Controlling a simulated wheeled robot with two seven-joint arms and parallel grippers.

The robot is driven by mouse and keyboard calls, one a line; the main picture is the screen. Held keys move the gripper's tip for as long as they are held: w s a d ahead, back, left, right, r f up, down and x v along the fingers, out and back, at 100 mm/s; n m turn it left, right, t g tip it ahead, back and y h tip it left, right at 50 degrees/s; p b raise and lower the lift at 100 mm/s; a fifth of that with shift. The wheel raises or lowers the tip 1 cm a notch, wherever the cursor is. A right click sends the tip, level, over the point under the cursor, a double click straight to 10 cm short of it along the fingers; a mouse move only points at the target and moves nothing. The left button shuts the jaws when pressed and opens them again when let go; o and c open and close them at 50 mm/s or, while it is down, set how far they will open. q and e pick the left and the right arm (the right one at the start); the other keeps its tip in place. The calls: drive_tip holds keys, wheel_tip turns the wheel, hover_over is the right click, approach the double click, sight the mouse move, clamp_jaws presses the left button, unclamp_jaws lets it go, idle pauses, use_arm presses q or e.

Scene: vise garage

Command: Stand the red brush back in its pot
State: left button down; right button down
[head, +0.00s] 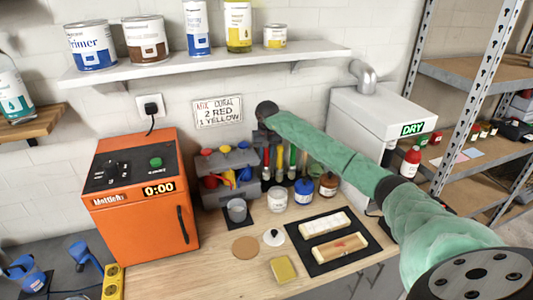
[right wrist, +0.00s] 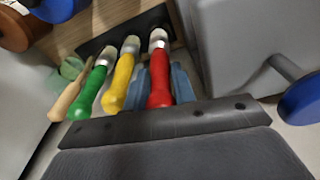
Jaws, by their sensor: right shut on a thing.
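The red-handled brush (right wrist: 160,84) is between the two blue-grey fingers of my right gripper (right wrist: 159,90), which is shut on its handle. Its pale ferrule points away from the wrist camera. In the head view the red brush (head: 266,158) shows small under the far end of my green-sleeved right arm, left of the other upright handles. A grey, see-through pot (head: 237,211) stands empty-looking on a small black mat in front of the grey organizer. I cannot tell whether the brush's lower end touches anything. My left gripper is not in view.
Yellow (right wrist: 120,80), green (right wrist: 90,92) and wooden (right wrist: 70,100) handles stand close beside the red one. Jars, including a white one (head: 278,200), stand in front. An orange machine (head: 140,200) is left; a grey DRY box (head: 370,125) is right.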

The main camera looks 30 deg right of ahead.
drive_tip(key=c, duration=1.5)
unclamp_jaws()
drive_tip(key=o, duration=0.4)
drive_tip(key=shift+r, duration=0.2)
drive_tip(key=r+b, duration=0.2)
drive_tip(key=r, duration=0.1)
drive_tip(key=r+b, duration=0.1)
drive_tip(key=r, duration=0.1)
drive_tip(key=shift+s+a+r, duration=0.15)
drive_tip(key=shift+s, duration=0.15)
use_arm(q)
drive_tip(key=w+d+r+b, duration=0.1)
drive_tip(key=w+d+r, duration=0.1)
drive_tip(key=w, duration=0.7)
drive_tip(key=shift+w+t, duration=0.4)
use_arm(e)
drive_tip(key=shift+s+a+r, duration=0.1)
drive_tip(key=shift+s+r, duration=0.05)
drive_tip(key=shift+r, duration=0.8)
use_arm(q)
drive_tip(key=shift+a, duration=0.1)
use_arm(e)
drive_tip(key=shift+f, duration=0.1)
